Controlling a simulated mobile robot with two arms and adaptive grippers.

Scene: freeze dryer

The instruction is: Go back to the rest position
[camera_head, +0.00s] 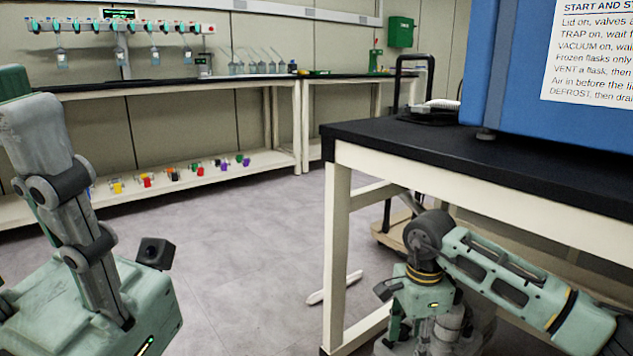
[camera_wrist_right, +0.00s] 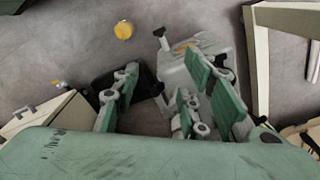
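My left gripper is close up at the left of the head view. Its green palm and one grey jointed finger (camera_head: 75,235) show, pointing up. My right gripper (camera_head: 410,322) hangs low at the lower right of the head view, beside the dark-topped table. In the right wrist view the right gripper (camera_wrist_right: 160,98) has its green-padded fingers spread apart. Nothing shows between them but the floor and things further below.
The black-topped table (camera_head: 375,133) carries a blue machine (camera_head: 520,70) at the right, near my right arm. A long bench (camera_head: 225,84) with glassware runs along the wall; its lower shelf (camera_head: 245,163) holds several small coloured items. A trolley (camera_head: 390,235) stands behind the table. The middle floor is clear.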

